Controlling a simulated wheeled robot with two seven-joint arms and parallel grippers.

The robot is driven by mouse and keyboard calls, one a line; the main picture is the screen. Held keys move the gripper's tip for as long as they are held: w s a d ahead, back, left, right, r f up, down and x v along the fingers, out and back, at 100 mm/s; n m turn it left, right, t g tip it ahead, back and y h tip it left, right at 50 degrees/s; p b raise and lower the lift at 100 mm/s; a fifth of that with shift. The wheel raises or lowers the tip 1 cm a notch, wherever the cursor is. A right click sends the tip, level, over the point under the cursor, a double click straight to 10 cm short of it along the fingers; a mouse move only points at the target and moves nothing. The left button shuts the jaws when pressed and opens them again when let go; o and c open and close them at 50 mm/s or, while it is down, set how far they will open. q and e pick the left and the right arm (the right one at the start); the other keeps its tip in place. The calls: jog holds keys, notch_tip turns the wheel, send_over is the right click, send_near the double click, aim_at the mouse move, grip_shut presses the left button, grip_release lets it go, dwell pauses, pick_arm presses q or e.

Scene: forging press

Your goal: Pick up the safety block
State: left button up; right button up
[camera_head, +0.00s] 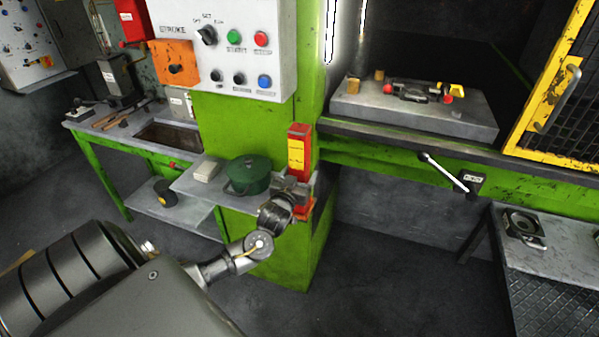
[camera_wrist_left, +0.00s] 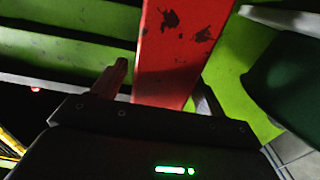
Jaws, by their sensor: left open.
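The safety block (camera_head: 301,160) is a tall red bar with a yellow label. It stands upright against the green press column in the head view, beside the small shelf. My left gripper (camera_head: 298,190) is at its lower half, coming from the left, and hides part of it. In the left wrist view the red block (camera_wrist_left: 180,55), with chipped dark spots, lies between the two fingers of my left gripper (camera_wrist_left: 162,85). The fingers are open, one on each side; a gap shows at the left finger, and contact at the right one is unclear. My right gripper is out of view.
A green pot (camera_head: 248,176) stands on the shelf (camera_head: 200,188) just left of the block. The control panel (camera_head: 235,45) hangs above. The press bed (camera_head: 420,118) and a lever (camera_head: 443,172) are to the right. The floor in front is clear.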

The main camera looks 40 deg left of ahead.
pick_arm(q)
jog(key=shift+c, duration=0.2)
grip_shut()
jog(key=shift+r, duration=0.15)
dwell(0.3)
